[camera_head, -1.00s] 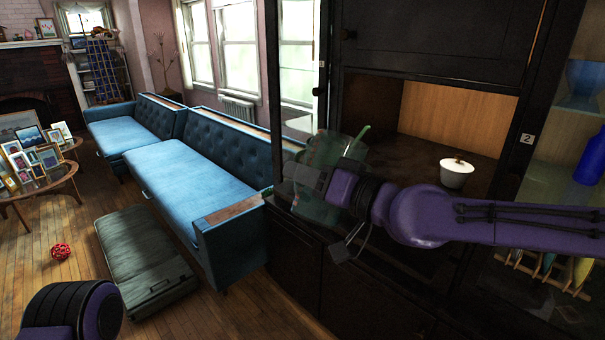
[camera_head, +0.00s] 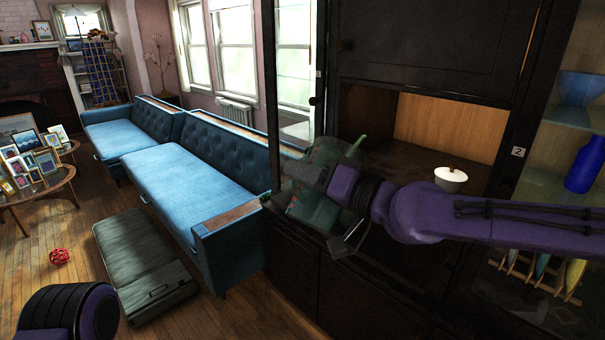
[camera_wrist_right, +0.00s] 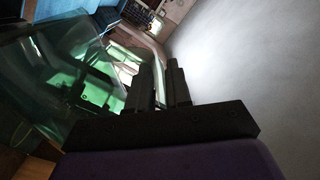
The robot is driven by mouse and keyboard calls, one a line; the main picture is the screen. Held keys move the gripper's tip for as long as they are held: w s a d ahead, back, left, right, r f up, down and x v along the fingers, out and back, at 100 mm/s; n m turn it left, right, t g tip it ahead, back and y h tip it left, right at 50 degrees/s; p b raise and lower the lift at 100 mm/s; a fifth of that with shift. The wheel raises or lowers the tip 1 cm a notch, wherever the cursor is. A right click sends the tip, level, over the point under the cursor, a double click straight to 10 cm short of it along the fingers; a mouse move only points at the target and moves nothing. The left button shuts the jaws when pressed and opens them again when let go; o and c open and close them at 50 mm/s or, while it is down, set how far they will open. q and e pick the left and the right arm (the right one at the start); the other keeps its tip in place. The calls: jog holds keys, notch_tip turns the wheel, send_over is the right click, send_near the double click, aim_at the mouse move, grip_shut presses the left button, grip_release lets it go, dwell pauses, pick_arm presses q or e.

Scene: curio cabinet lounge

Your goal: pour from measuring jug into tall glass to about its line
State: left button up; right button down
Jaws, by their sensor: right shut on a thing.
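The clear, greenish measuring jug (camera_head: 331,153) is at the cabinet's front edge in the head view, partly behind my right arm. My right gripper (camera_head: 308,175) is shut on it, and it looks tilted. In the right wrist view, the jug's clear wall (camera_wrist_right: 60,65) fills the left side beside my gripper's dark fingers (camera_wrist_right: 165,85), with green showing through it. A teal see-through shape shows below my gripper in the head view; I cannot tell whether it is the tall glass or part of the jug. My left gripper is out of view.
A white lidded pot (camera_head: 451,180) stands on the cabinet shelf behind my right forearm. A blue sofa (camera_head: 185,185) and dark green ottoman (camera_head: 143,265) stand left.

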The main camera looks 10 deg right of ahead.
aim_at(311, 153)
jog(key=shift+w+d+r+m+p, duration=0.2)
jog(key=shift+r+m+p, duration=0.2)
jog(key=shift+r+p, duration=0.25)
jog(key=shift+w+d+r+m+p, duration=0.15)
jog(key=shift+r+m+p, duration=0.3)
jog(key=shift+r, duration=0.25)
jog(key=shift+w+d+r+m+p, duration=0.2)
jog(key=shift+r+m+p, duration=0.15)
jog(key=shift+r+p, duration=0.3)
jog(key=shift+w+d+r+m+p, duration=0.1)
jog(key=shift+w+r+m+p, duration=0.1)
jog(key=shift+r+p, duration=0.15)
jog(key=shift+w+d+r+m+p, duration=0.1)
jog(key=shift+r+m+p, duration=0.1)
jog(key=shift+r, duration=0.1)
jog(key=shift+s+d+r, duration=0.2)
jog(key=shift+d+r, duration=0.05)
jog(key=shift+w+r+m+p, duration=0.1)
jog(key=shift+m+p, duration=0.2)
jog(key=shift+w+d+r, duration=0.1)
jog(key=shift+d+r, duration=0.05)
jog(key=shift+r, duration=0.1)
jog(key=shift+r+p, duration=0.1)
jog(key=shift+p, duration=0.2)
dwell(0.4)
jog(key=shift+w+d+r+m, duration=0.1)
jog(key=shift+w+r+m, duration=0.1)
jog(key=shift+m, duration=0.2)
jog(key=shift+r, duration=0.1)
dwell(0.5)
